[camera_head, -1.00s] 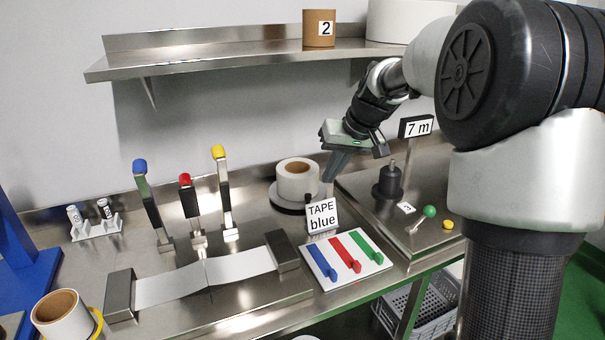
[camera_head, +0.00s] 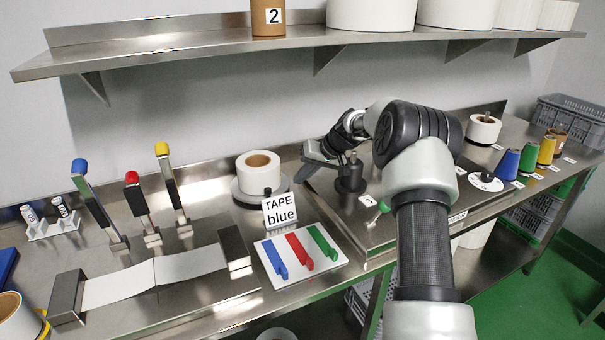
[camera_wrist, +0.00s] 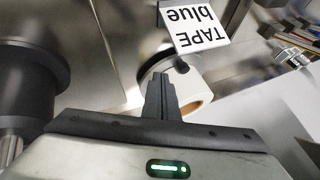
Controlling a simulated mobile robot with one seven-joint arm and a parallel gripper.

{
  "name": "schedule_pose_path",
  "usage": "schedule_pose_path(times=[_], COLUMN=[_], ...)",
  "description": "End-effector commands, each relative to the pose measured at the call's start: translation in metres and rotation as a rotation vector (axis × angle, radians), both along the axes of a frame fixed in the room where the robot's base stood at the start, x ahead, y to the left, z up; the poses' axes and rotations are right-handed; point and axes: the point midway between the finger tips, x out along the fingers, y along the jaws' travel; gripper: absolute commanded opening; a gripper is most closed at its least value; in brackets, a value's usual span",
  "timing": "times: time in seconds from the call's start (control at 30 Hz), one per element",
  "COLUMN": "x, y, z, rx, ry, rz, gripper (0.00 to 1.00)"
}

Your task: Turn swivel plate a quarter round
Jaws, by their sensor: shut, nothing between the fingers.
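The swivel plate (camera_head: 240,194) is a dark round disc on the steel table, with a white tape roll (camera_head: 258,175) standing on it. A small black knob (camera_head: 267,191) shows at its front edge, just behind the sign "TAPE blue" (camera_head: 281,212). In the wrist view the plate rim (camera_wrist: 146,68), the knob (camera_wrist: 182,66) and the roll (camera_wrist: 192,95) lie just beyond my fingertips. My gripper (camera_head: 299,178) is shut and empty, its fingers pointing down just right of the plate. It appears apart from the knob; the exact gap is unclear.
A white board (camera_head: 268,262) with blue, red and green hooks lies in front of the sign. A dark spindle (camera_head: 351,180) stands right of my gripper. Three levers (camera_head: 137,207) stand to the left. A steel shelf (camera_head: 180,45) runs above.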

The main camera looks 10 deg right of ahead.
Motion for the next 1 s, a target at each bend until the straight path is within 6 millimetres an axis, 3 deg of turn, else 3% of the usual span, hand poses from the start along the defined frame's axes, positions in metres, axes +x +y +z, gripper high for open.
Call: schedule_pose_path(times=[0.27,0.53,1.0], x=[0.025,0.029,0.029], y=[0.027,0.059,0.065], z=[-0.049,-0.046,-0.047], rx=[0.0,-0.001,0.0], ry=[0.002,0.001,0.001], rz=[0.001,0.001,-0.001], gripper=[0.0,0.0,0.0])
